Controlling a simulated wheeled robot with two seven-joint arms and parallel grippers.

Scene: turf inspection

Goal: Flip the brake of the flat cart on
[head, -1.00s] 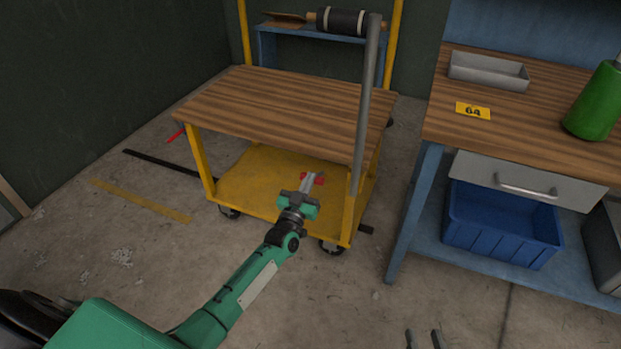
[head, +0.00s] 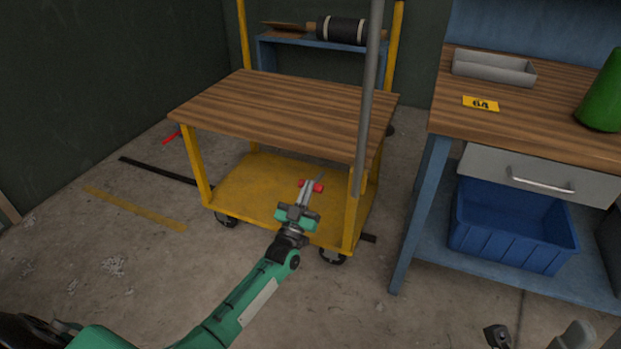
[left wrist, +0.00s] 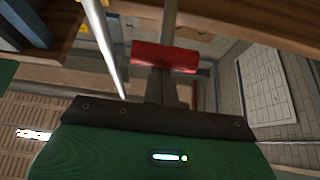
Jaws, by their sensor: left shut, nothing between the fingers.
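The flat cart has a brown wooden top (head: 280,108), a yellow frame and a yellow lower shelf (head: 240,190). A red crossbar (head: 318,187), seemingly the brake's handle, shows at the cart's front, above the lower shelf. My left gripper (head: 306,187) is shut and empty, its fingertips at this crossbar. In the left wrist view the crossbar (left wrist: 165,57) lies across, just beyond the shut fingers; a thin rod runs up behind it. Whether they touch I cannot tell. My right gripper (head: 535,338) is partly in view at the bottom right, fingers apart.
A grey pole (head: 368,100) stands in front of the cart's right side. A workbench (head: 560,130) with a blue bin (head: 510,235) beneath stands on the right. Another red piece (head: 172,136) shows left of the cart.

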